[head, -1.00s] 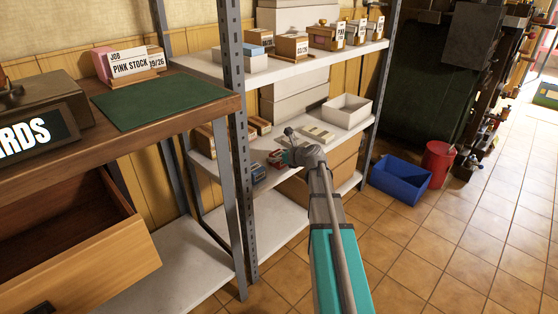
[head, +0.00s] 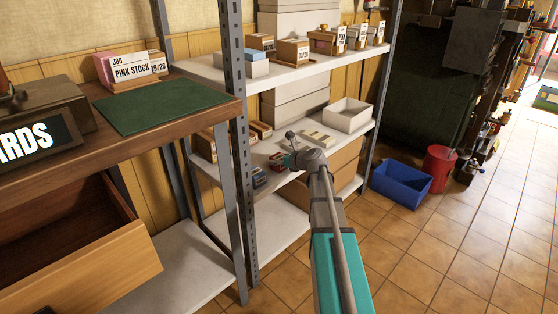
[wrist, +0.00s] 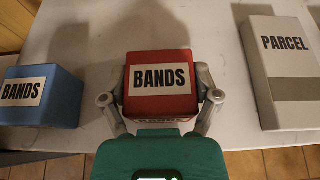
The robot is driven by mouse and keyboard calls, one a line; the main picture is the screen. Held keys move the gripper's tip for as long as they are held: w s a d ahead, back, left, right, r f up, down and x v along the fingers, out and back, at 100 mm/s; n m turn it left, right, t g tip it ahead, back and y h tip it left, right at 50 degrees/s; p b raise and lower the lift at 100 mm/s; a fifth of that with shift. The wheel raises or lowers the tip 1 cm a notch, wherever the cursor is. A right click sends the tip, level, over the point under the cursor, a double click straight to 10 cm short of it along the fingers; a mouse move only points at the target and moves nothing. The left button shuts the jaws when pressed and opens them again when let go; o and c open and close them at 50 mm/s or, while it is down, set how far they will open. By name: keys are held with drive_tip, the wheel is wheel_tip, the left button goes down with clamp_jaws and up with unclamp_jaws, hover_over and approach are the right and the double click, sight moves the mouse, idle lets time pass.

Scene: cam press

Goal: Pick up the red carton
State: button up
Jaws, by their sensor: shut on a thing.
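The red carton (wrist: 158,82), labelled BANDS, is in the middle of the wrist view. My gripper (wrist: 162,98) has one finger against each side of it and is shut on it. The carton looks upright, label facing the camera; I cannot tell if it is clear of the shelf. In the head view my gripper (head: 291,158) is over the middle shelf, and the carton is mostly hidden there by it. A blue carton (wrist: 42,97), also labelled BANDS, stands apart to the left in the wrist view.
A pale PARCEL box (wrist: 284,68) lies to the right of the carton, with a gap between. A white tray (head: 348,115) stands on the middle shelf (head: 330,148). The upper shelf (head: 215,70) and a grey upright (head: 236,140) are close by. A blue bin (head: 401,185) is on the floor.

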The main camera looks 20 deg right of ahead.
drive_tip(key=shift+r+p, duration=1.2)
drive_tip(key=shift+r, duration=0.1)
drive_tip(key=s+d+r+p, duration=0.1)
drive_tip(key=r+p, duration=0.1)
drive_tip(key=s+r+p, duration=0.2)
drive_tip(key=s+d+r+p, duration=0.1)
drive_tip(key=r+p, duration=0.1)
drive_tip(key=shift+s+d+r+p, duration=0.15)
drive_tip(key=shift+d+r+p, duration=0.2)
drive_tip(key=shift+r, duration=0.05)
drive_tip(key=shift+w+d+p+v, duration=0.1)
drive_tip(key=shift+d+p+v, duration=0.35)
drive_tip(key=shift+v, duration=1.1)
drive_tip(key=shift+w+d+p+v, duration=0.2)
drive_tip(key=shift+p+v, duration=0.5)
drive_tip(key=shift+v, duration=0.85)
drive_tip(key=shift+w+d+p+v, duration=0.1)
drive_tip(key=shift+d+p+v, duration=0.4)
drive_tip(key=shift+v, duration=1.05)
